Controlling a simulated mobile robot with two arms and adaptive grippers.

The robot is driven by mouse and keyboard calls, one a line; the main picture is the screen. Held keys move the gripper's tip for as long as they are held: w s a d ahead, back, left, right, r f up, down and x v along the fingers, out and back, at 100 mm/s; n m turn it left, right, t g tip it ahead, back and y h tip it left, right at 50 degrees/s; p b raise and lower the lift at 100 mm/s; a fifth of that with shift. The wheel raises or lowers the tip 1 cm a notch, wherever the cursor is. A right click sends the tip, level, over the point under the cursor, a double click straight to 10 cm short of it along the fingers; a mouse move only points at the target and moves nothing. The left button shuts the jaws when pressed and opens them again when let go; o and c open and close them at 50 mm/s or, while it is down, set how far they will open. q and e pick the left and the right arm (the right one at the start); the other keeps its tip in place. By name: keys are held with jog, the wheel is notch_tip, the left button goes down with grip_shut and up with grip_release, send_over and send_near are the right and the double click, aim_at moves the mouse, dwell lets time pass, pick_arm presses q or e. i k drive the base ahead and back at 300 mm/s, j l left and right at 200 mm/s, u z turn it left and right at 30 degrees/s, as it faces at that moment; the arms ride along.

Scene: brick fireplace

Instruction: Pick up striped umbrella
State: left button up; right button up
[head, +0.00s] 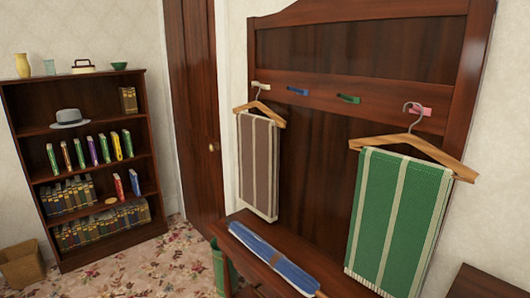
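A long, narrow blue bundle with pale lengthwise stripes, which looks like the folded striped umbrella (268,256), lies on the wooden bench seat (308,254) of the hall stand. It runs diagonally from the upper left toward the lower right. A short brown end, perhaps its handle, shows at the lower right near the picture's bottom edge. Neither of my grippers is in view, and nothing is seen touching the bundle.
A brown striped cloth (258,165) and a green striped cloth (398,222) hang on wooden hangers above the bench. A green bin (219,268) stands at the bench's left end. A bookshelf (87,245) and basket (22,265) stand left. Patterned floor (150,268) lies open between.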

aim_at(304, 283)
jog(key=i+j, duration=0.1)
jog(key=j, duration=0.25)
jog(key=i+j, duration=0.15)
jog(key=j, duration=0.2)
jog(key=i+j+z, duration=0.1)
jog(key=j, duration=0.3)
jog(key=i+j, duration=0.15)
jog(key=j, duration=0.2)
jog(key=i+j, duration=0.1)
jog(key=j, duration=0.25)
